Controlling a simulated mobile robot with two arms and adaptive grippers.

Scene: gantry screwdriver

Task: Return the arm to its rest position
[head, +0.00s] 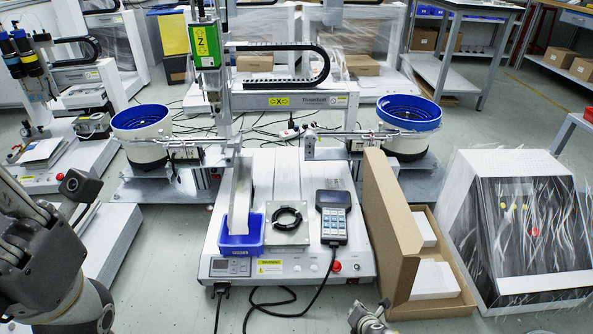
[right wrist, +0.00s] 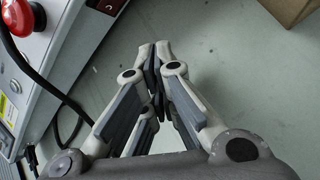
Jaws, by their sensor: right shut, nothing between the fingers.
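My right gripper (right wrist: 156,58) is shut and empty in the right wrist view, its fingertips together above the grey floor. In the head view part of it (head: 369,319) shows at the bottom edge, in front of the gantry machine and left of the cardboard box. My left arm (head: 45,260) comes in from the left in the head view, but its gripper is not visible. The gantry screwdriver machine (head: 345,262) stands ahead, with a green Z unit (head: 206,46), a blue tray (head: 240,240) and a handheld keypad (head: 333,217) on its bed.
An open cardboard box (head: 398,225) stands close right of the machine. A wrapped unit (head: 515,225) is farther right. Black cables (head: 270,304) lie on the floor in front. A red button (right wrist: 25,15) and the machine corner are at upper left in the wrist view.

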